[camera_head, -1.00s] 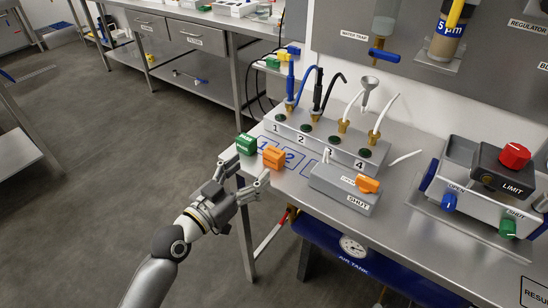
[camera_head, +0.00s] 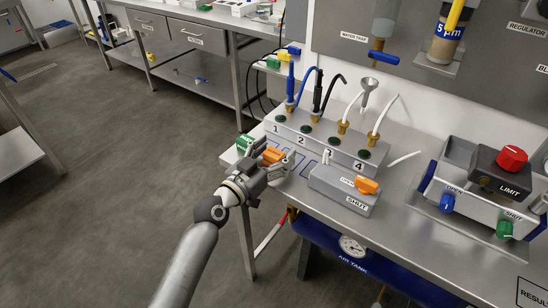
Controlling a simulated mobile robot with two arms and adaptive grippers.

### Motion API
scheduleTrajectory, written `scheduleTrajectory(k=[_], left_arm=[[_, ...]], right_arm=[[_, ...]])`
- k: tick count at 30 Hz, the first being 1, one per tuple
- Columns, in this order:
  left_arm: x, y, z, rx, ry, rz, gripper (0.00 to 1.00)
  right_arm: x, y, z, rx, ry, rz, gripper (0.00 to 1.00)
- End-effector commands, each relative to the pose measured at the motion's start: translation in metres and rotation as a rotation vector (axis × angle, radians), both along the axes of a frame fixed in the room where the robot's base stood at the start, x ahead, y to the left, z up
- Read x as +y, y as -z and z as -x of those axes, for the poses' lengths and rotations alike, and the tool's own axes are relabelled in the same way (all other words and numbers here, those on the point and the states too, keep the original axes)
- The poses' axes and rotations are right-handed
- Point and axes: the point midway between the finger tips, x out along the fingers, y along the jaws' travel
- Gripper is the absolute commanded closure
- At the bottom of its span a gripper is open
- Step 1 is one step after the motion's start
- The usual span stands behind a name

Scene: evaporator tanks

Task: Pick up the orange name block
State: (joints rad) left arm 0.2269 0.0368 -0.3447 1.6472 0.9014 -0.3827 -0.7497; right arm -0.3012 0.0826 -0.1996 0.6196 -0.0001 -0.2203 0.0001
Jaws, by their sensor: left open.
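The orange name block (camera_head: 272,156) sits on the near left corner of the steel table (camera_head: 407,236). My left gripper (camera_head: 271,163) is open at the block, with its fingers reaching to either side of it. The gripper hides the block's lower part, and I cannot tell whether the fingers touch it. A green name block (camera_head: 243,143) stands just left of the orange one, partly hidden by a finger. My right gripper is not in view.
A grey manifold (camera_head: 320,143) with ports 1 to 4 and hoses stands behind the blocks. A grey switch box (camera_head: 343,191) with an orange knob (camera_head: 367,186) is to the right. A limit unit (camera_head: 495,180) stands further right. A blue air tank (camera_head: 350,247) is below the table.

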Motion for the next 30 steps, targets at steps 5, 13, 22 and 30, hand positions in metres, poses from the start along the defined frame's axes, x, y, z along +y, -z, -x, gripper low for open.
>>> scheduleTrajectory(k=[5, 13, 22, 30], left_arm=[[0.000, 0.000, 0.000, 0.000, 0.000, 0.000, 0.32], [0.000, 0.000, 0.000, 0.000, 0.000, 0.000, 0.66], [0.000, 0.000, 0.000, -0.001, -0.001, 0.001, 0.81], [0.000, -0.015, 0.000, -0.004, 0.001, 0.002, 0.81]], right_arm=[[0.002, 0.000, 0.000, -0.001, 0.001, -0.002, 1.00], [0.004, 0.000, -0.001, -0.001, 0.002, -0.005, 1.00], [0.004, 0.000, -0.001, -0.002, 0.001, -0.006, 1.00], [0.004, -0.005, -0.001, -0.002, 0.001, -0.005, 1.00]])
